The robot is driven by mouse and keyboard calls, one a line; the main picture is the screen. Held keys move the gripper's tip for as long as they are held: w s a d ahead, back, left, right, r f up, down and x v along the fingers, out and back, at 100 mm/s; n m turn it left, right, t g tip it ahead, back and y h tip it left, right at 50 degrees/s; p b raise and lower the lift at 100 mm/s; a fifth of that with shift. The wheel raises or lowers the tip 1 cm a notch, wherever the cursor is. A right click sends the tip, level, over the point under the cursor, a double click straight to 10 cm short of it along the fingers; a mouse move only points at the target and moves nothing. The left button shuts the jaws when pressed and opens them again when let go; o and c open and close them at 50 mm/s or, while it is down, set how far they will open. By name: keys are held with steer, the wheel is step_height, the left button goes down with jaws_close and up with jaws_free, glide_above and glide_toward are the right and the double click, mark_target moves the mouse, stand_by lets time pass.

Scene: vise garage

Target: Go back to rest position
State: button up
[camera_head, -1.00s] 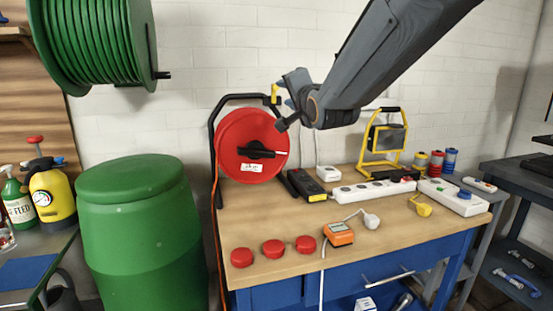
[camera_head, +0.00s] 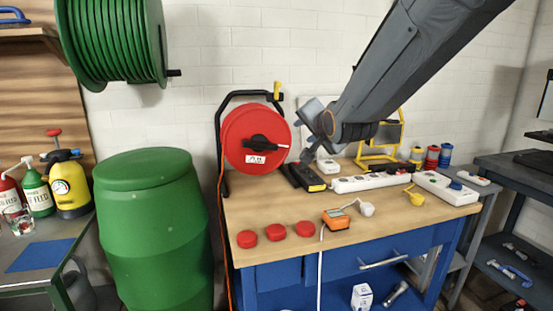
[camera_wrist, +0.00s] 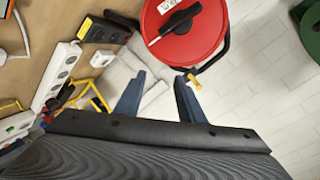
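My gripper (camera_wrist: 160,82) shows in the wrist view with its two blue fingers apart and nothing between them. In the head view my gripper (camera_head: 308,152) hangs in the air at the end of my arm, in front of the wall and just right of the red cable reel (camera_head: 250,120). My wrist partly hides the gripper there. In the wrist view the reel (camera_wrist: 186,27) lies beyond the fingers, toward the upper right. I cannot see any contact between the fingers and the reel.
The workbench (camera_head: 400,232) below holds red caps (camera_head: 275,232), an orange meter (camera_head: 337,219), a black device (camera_head: 302,177), white power strips (camera_head: 372,183) and a yellow work lamp (camera_head: 380,150). A green barrel (camera_head: 153,225) stands left. A green hose reel (camera_head: 110,40) hangs above.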

steer(key=s+d+f+n+g+h, duration=0.1)
steer(key=s+d+f+n+g, duration=0.1)
steer(key=s+d+f+g, duration=0.4)
steer(key=s+d+f+n+g+h, duration=0.1)
steer(key=s+d+f+n+h, duration=0.1)
steer(key=s+f, duration=0.75)
steer(key=s+d+f+n+g, duration=0.1)
steer(key=s+f+n+g, duration=0.1)
steer(key=s, duration=0.7)
steer(key=s+d+f+n+g+p, duration=0.1)
steer(key=s+d+f+n+g, duration=0.1)
steer(key=s+f+g, duration=0.3)
steer(key=s+f, duration=0.2)
steer(key=s, duration=0.2)
steer(key=shift+s+f, duration=0.15)
steer(key=shift+s, duration=0.25)
